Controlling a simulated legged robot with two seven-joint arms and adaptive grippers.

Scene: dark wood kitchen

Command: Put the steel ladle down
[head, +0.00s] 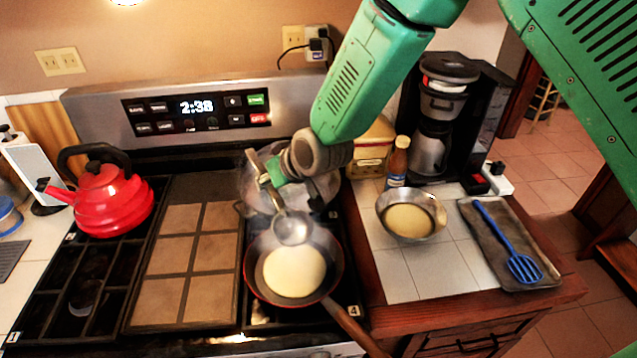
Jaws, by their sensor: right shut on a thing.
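The steel ladle (291,228) is held by my right gripper (272,184), which is shut on its handle. The ladle's bowl hangs above the far part of the frying pan (252,278). A pale round of batter (295,270) lies in the pan on the stove's right front burner. A metal bowl (437,205) with tan batter (408,220) stands on the tiled counter to the right. My right arm comes down from the top right and partly hides a steel pot (252,192) behind the gripper. My left gripper is not in view.
A red kettle (105,203) stands at the stove's back left, beside a tiled panel (178,250). A blue slotted spatula (510,245) lies on a dark tray (478,240) at the right. A coffee maker (440,110) and a bottle (398,163) stand behind the bowl. White tiles (397,278) before the bowl are clear.

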